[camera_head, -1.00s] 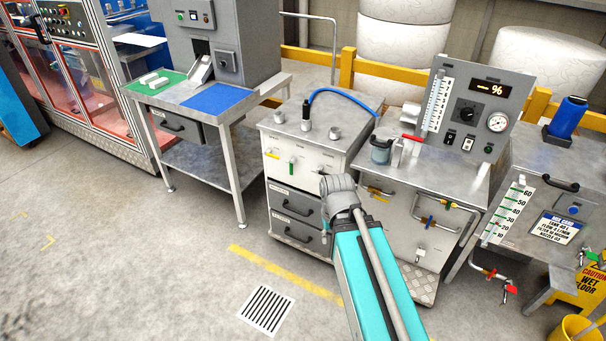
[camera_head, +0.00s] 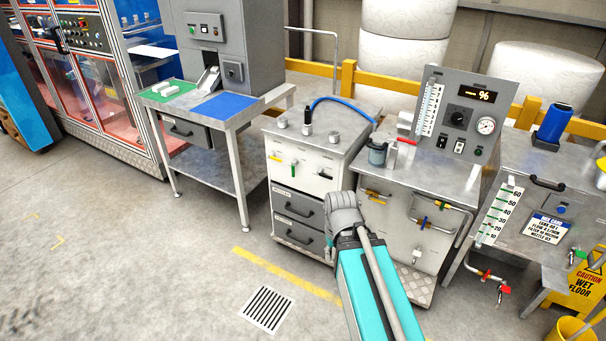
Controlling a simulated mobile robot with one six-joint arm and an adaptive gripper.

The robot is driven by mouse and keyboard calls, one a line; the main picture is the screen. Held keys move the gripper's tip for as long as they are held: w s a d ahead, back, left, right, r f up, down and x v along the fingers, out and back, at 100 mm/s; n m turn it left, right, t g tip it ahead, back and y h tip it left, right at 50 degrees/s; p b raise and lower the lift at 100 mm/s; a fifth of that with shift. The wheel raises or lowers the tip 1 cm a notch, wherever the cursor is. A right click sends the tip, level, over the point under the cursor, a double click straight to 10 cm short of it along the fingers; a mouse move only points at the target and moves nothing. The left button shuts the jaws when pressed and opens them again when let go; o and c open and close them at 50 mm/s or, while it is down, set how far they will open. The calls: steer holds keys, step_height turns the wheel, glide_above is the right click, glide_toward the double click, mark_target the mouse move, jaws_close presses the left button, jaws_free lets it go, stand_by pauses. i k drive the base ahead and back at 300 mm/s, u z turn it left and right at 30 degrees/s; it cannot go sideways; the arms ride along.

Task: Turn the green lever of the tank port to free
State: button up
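Several green levers show, and I cannot read which port is the tank port. One green lever (camera_head: 294,168) hangs down on the front of the white cabinet, beside a yellow one (camera_head: 273,157). Another green handle (camera_head: 577,257) is at the right side of the steel tank (camera_head: 512,235) with the level scale. My arm reaches up from the bottom in front of the cabinets. Its grey joint is in view, but my gripper is not visible.
A red-handled drain valve (camera_head: 502,289) sticks out low from the tank. A yellow wet floor sign (camera_head: 572,290) and a yellow bucket (camera_head: 577,330) stand at the lower right. A workbench (camera_head: 232,112) stands on the left. The floor at front left is clear, with a drain grate (camera_head: 267,308).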

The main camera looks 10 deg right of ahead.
mark_target(294, 164)
steer(key=u, duration=0.15)
steer(key=i, duration=0.95)
steer(key=z, duration=0.1)
